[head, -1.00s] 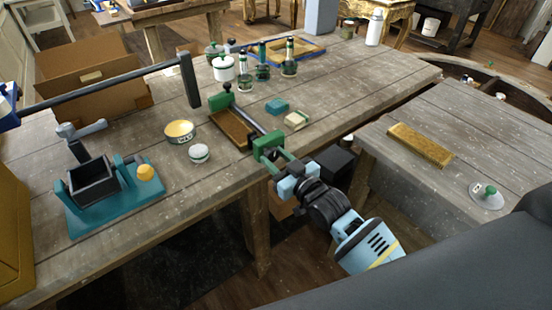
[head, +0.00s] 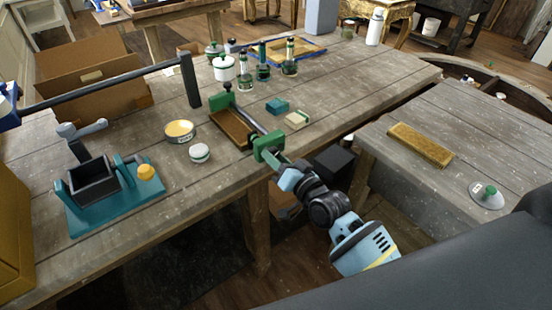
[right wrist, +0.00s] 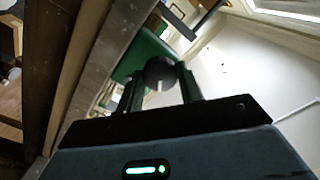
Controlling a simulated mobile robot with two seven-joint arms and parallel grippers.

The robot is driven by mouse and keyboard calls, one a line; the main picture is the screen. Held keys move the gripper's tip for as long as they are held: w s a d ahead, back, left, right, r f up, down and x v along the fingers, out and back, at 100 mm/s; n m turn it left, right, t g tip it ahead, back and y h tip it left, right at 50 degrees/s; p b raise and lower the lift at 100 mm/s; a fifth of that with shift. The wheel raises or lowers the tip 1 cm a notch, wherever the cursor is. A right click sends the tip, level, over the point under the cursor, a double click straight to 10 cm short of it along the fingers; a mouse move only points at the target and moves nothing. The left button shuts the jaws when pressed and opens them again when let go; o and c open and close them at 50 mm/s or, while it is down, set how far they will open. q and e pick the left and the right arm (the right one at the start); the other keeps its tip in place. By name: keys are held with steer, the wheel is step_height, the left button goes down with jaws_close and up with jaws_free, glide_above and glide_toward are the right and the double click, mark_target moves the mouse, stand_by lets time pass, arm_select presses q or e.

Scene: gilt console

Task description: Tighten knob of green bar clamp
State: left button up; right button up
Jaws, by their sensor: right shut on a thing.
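The green bar clamp (head: 267,148) lies along the near right edge of the workbench. Its dark bar runs back to a second green jaw (head: 221,101), beside a brown wooden piece (head: 231,128). My right gripper (head: 278,160) reaches in from the lower right, at the clamp's near end past the table edge. In the right wrist view, the round dark knob (right wrist: 160,72) sits between my two green fingers, which are shut on it. In the head view the fingers hide most of the knob. My left gripper is not seen.
A teal vise-like tool (head: 112,198) stands at the left. A yellow tin (head: 180,131) and a white-lidded jar (head: 199,153) stand left of the clamp. A lower side table (head: 470,130) stands at right.

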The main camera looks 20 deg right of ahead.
steer(key=shift+s+f, duration=0.1)
steer(key=shift+f, duration=0.2)
steer(key=o, duration=0.6)
steer(key=shift+c, duration=0.2)
steer(key=o, duration=0.4)
steer(key=shift+s+d+r, duration=0.15)
steer(key=shift+o, duration=0.2)
steer(key=shift+r, duration=0.1)
steer(key=v, duration=0.7)
steer(key=shift+s+b, duration=0.3)
steer(key=shift+b, duration=0.1)
steer(key=shift+d, duration=0.15)
